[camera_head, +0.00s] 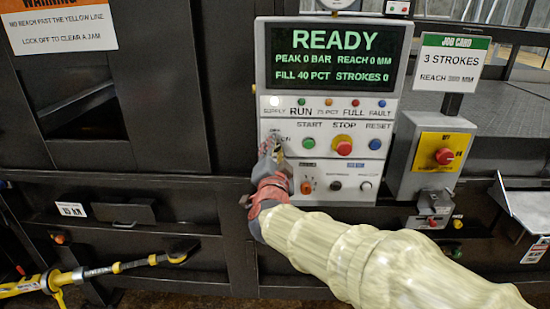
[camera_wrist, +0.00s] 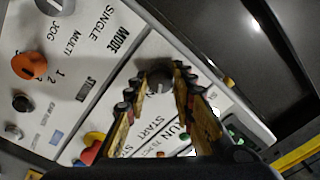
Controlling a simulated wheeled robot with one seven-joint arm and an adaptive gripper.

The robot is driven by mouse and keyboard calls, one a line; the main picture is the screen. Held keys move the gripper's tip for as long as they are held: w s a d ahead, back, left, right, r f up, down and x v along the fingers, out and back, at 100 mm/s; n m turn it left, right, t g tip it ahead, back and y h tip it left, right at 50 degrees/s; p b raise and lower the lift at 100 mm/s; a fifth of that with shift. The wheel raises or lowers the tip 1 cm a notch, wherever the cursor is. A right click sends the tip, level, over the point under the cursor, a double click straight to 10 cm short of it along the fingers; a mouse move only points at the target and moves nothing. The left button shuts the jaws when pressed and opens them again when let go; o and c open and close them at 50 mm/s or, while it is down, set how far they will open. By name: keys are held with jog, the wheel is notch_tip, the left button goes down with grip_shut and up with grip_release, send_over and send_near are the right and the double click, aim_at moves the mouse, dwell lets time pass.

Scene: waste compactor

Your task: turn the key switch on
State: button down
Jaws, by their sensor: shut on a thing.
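The key switch (camera_wrist: 158,80) is a dark round piece on the white control panel (camera_head: 355,190), under the supply lamp. In the wrist view it sits between my two fingertips. My gripper (camera_head: 273,146) reaches up to the left side of the panel and is closed on the key switch; the fingers also show in the wrist view (camera_wrist: 159,88). In the head view the gripper covers most of the switch, with part of an on/off label beside it. I cannot tell the exact angle of the key.
The display (camera_head: 335,55) reads READY. A green start button (camera_head: 309,143), a red stop button (camera_head: 343,145) and a blue reset button (camera_head: 375,144) sit right of my gripper. An orange knob (camera_wrist: 30,65) is below. A yellow emergency-stop box (camera_head: 440,152) stands further right.

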jog(key=shift+m+b, duration=0.35)
jog(key=shift+m, duration=0.15)
jog(key=c, duration=1.5)
grip_release()
jog(key=s, duration=1.2)
jog(key=shift+a+f, duration=0.15)
